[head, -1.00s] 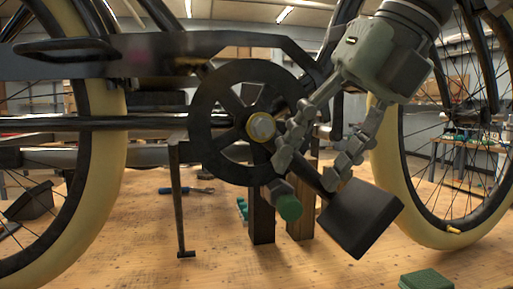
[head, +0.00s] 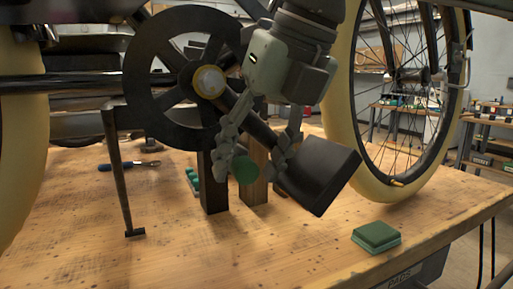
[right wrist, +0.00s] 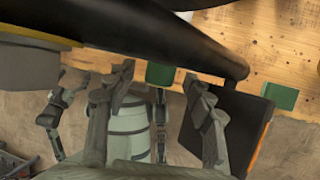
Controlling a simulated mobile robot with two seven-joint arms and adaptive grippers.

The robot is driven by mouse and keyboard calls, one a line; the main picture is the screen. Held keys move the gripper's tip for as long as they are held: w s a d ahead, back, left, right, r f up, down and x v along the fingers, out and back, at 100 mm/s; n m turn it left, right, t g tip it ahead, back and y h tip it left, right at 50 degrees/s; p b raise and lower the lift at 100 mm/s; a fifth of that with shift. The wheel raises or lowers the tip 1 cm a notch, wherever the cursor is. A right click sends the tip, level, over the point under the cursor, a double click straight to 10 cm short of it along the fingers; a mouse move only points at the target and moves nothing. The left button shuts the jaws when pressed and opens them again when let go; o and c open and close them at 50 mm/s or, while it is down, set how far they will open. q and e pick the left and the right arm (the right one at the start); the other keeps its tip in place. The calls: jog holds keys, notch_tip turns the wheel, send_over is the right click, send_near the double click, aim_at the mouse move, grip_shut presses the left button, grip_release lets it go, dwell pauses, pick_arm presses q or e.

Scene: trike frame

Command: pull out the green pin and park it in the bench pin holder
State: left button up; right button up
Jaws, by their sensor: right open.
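The green pin shows as a round green end (head: 246,170) under the crank, in front of the wooden posts. It also shows in the right wrist view (right wrist: 160,75), beyond my right fingertips. My right gripper (head: 258,160) is open, its fingers pointing down around the crank arm, one on each side of the pin in the picture. I cannot tell whether they touch it. A green square block (head: 376,236) lies on the bench at the front right; I cannot tell whether it is the pin holder. Greenish gripper-like parts of mine show low in the right wrist view.
The black pedal (head: 318,175) is close to my right finger. The chainring (head: 150,75) and the front wheel (head: 345,130) flank the arm. A metal stand leg (head: 120,175) and a blue-handled tool (head: 130,165) are on the left. The bench front is mostly clear.

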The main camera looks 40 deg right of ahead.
grip_shut()
jog(key=s, duration=0.1)
jog(key=s+a+b, duration=0.1)
jog(key=s, duration=0.3)
jog(key=shift+s+a+f+b, duration=0.15)
jog(key=shift+s+f+b, duration=0.05)
jog(key=shift+f+b, duration=0.1)
dwell(1.1)
jog(key=shift+a, duration=0.1)
